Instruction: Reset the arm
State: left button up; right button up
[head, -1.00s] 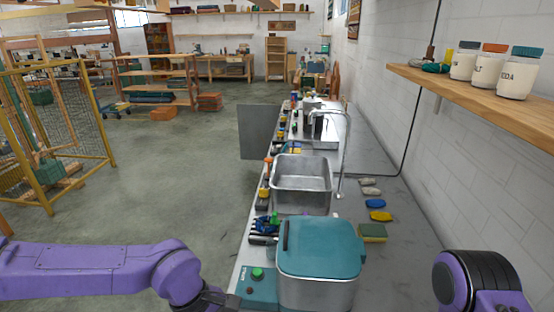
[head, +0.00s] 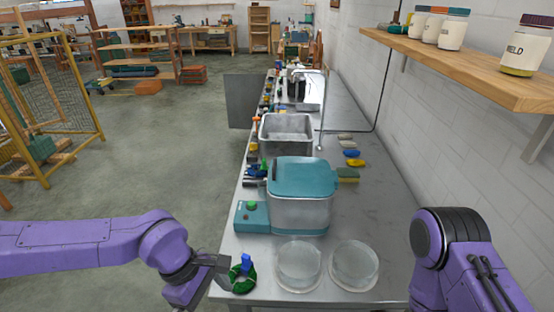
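My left arm comes in from the left, and its gripper (head: 222,272) is at the near left edge of the steel counter (head: 375,215). The gripper is seen partly from behind, so its opening is unclear. A green ring-shaped thing with a blue piece on it (head: 242,277) is right beside the gripper; I cannot tell whether they touch. My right arm (head: 460,260) is at the lower right, over the counter's near right side. Its gripper is not visible.
Two clear round containers (head: 298,265) stand at the counter's near end. Behind them are a teal-lidded metal tub (head: 302,205) and a sink (head: 286,135). Sponges (head: 349,175) lie to the right. A wooden shelf (head: 470,70) with jars juts from the right wall.

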pick_arm(q)
jog(key=a+f+n+t+y, duration=0.1)
jog(key=a+f+t+y, duration=0.5)
jog(key=f, duration=1)
jog(key=s+a+f+m+y+b, duration=0.1)
jog(key=s+a+f+m+b, duration=0.1)
jog(key=s+a+f+m, duration=0.6)
jog(key=s+a+f, duration=0.2)
jog(key=s, duration=0.2)
jog(key=shift+a+g, duration=0.35)
jog(key=shift+g, duration=0.05)
jog(key=shift+s+a+f+m, duration=0.1)
jog(key=shift+s+f+m, duration=0.1)
jog(key=shift+s+m, duration=0.35)
jog(key=c, duration=0.5)
jog(key=shift+s, duration=0.25)
jog(key=c, duration=0.5)
pick_arm(e)
jog(key=shift+a+x, duration=0.2)
jog(key=shift+x, duration=0.95)
